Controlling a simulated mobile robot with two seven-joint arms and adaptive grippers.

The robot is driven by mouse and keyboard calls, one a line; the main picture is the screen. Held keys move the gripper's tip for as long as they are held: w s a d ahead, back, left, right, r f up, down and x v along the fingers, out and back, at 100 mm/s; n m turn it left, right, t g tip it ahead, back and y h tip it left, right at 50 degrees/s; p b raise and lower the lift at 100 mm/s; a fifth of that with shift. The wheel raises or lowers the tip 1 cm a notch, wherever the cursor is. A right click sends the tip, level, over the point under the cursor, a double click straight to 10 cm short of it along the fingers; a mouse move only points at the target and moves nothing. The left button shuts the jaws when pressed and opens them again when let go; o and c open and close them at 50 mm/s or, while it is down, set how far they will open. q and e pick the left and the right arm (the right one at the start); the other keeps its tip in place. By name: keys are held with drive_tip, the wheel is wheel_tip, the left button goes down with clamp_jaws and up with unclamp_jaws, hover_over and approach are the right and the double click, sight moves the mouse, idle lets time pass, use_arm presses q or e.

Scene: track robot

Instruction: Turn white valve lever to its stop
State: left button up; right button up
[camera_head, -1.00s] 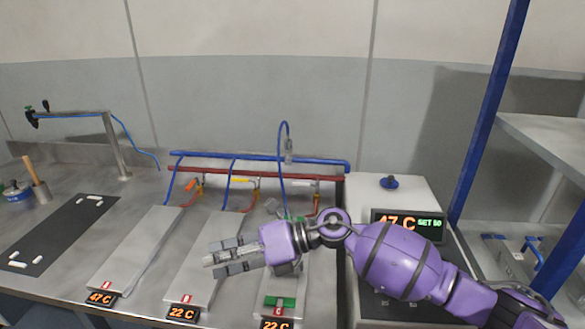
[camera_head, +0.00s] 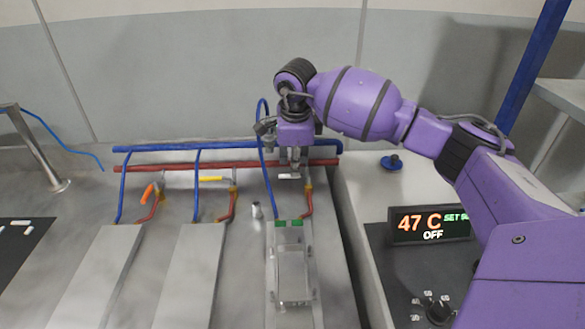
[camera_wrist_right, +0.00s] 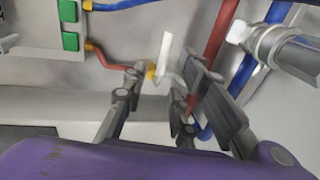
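The white valve lever (camera_head: 289,176) is at the right end of the pipes, just below my right gripper (camera_head: 292,160). In the right wrist view the white lever (camera_wrist_right: 165,52) stands up from a yellow fitting (camera_wrist_right: 151,72). My right gripper (camera_wrist_right: 165,80) has its fingers spread there, one on each side of the lever's lower part. I see a gap between fingers and lever; contact cannot be told. The gripper points down in the head view. My left gripper is not in view.
An orange lever (camera_head: 148,192) and a yellow lever (camera_head: 210,179) are on the valves to the left. Blue (camera_head: 190,147) and red pipes (camera_head: 180,167) run behind. A blue hose (camera_head: 265,150) hangs beside my right gripper. Flat metal plates (camera_head: 190,270) lie in front.

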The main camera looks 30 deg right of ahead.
drive_tip(key=f, duration=0.3)
drive_tip(key=shift+w, duration=0.4)
drive_tip(key=shift+d+f, duration=0.1)
drive_tip(key=shift+f, duration=0.1)
drive_tip(key=shift+c, duration=0.2)
clamp_jaws()
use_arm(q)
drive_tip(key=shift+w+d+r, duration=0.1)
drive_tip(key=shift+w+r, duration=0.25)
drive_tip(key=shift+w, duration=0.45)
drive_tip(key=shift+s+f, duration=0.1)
